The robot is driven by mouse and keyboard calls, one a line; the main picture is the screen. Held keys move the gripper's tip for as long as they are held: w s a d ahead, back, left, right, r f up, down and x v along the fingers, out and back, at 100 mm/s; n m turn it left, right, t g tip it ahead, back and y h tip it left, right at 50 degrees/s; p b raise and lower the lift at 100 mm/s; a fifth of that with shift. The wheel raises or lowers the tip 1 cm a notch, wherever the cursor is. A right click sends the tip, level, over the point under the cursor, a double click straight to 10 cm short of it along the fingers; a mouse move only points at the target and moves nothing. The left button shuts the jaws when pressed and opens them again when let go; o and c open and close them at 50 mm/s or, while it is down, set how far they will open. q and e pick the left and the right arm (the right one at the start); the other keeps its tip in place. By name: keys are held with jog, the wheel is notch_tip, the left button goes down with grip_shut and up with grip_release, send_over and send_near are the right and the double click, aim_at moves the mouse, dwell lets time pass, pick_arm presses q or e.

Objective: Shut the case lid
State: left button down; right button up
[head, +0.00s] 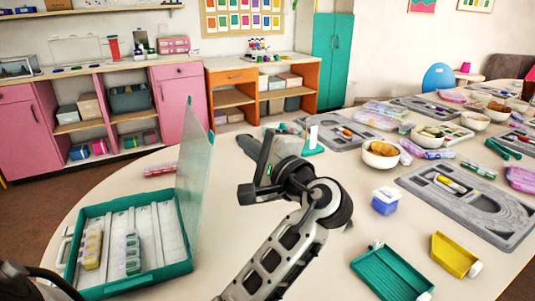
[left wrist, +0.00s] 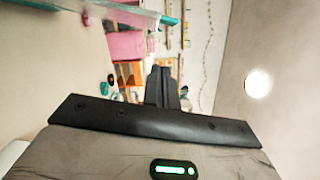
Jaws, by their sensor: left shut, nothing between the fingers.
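The case (head: 178,270) is a teal tray with white compartments at the left of the round table. A yellow bead box (head: 92,249) and a green-and-white one (head: 132,253) lie in it. Its clear, teal-edged lid (head: 194,175) stands open, nearly upright, on the case's right side. My left gripper (head: 245,143) is to the right of the lid, apart from it, with shut, empty fingers. The fingers (left wrist: 162,86) also show shut in the left wrist view, where a teal-edged clear panel, seemingly the lid (left wrist: 125,12), crosses the top left. My right gripper is not in view.
A red-and-white bead box (head: 160,169) lies behind the case. Bare tabletop lies around my arm.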

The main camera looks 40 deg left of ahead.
pick_arm(q)
jog(key=s+a, duration=0.1)
jog(key=s+a+r, duration=0.1)
jog(key=s+a, duration=0.1)
jog(key=shift+p, duration=0.4)
jog(key=shift+w, duration=0.1)
